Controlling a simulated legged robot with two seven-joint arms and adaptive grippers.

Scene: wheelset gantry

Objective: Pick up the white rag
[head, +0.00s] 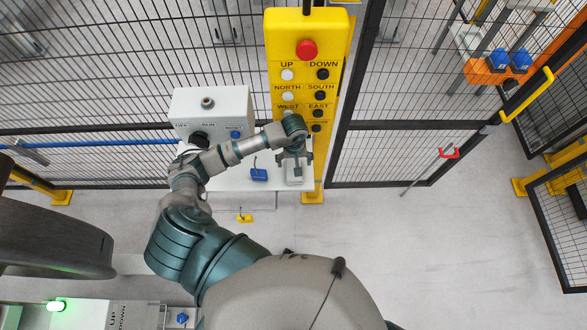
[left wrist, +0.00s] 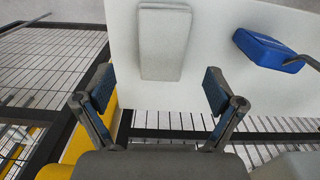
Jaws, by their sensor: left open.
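The white rag (left wrist: 165,42) is a folded, pale rectangular piece lying flat on the white table (left wrist: 215,30), seen in the left wrist view. In the head view the rag (head: 297,177) shows partly, beneath my left gripper (head: 294,158). In the left wrist view my left gripper (left wrist: 158,90) is open, with its two fingers wide apart and nothing between them. The rag lies ahead of the fingertips, roughly centred between them and apart from them. My right gripper is not in view.
A blue object (head: 259,175) lies on the table beside the rag. A white box (head: 212,108) stands behind it. A yellow button panel (head: 305,55) rises close behind my left gripper. Black mesh fencing (head: 100,80) stands at the back.

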